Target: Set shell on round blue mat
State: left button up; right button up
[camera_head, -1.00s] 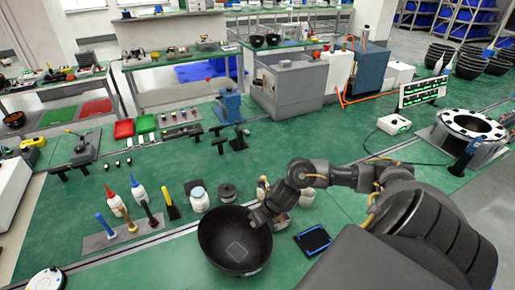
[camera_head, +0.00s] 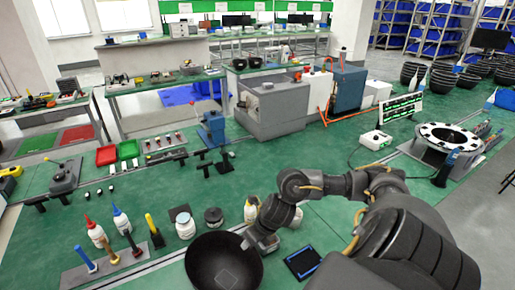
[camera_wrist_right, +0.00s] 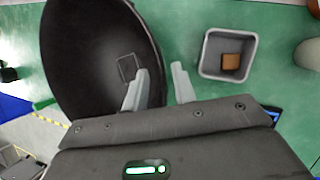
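The shell appears to be the large black bowl (camera_head: 215,268) on the green bench at the bottom of the head view, upright, its lower edge cut off. It also fills the left of the right wrist view (camera_wrist_right: 85,60), with a faint square outline inside. My right gripper (camera_head: 250,243) is at the bowl's right rim. In the wrist view its two pale fingers (camera_wrist_right: 160,88) stand apart, one over the bowl's inside and one outside the rim; I cannot see firm contact. I cannot make out a round blue mat. My left gripper is out of view.
A grey square bin (camera_wrist_right: 210,68) with a brown block sits right of the gripper. A white jar (camera_head: 185,226), glue bottles (camera_head: 95,232) and upright tools stand left of the bowl. A dark blue-edged square (camera_head: 302,262) lies right. The left mid-bench has free room.

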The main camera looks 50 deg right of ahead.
jog(key=v, duration=0.7)
jog(key=shift+s+r, duration=0.25)
jog(key=shift+r, duration=0.05)
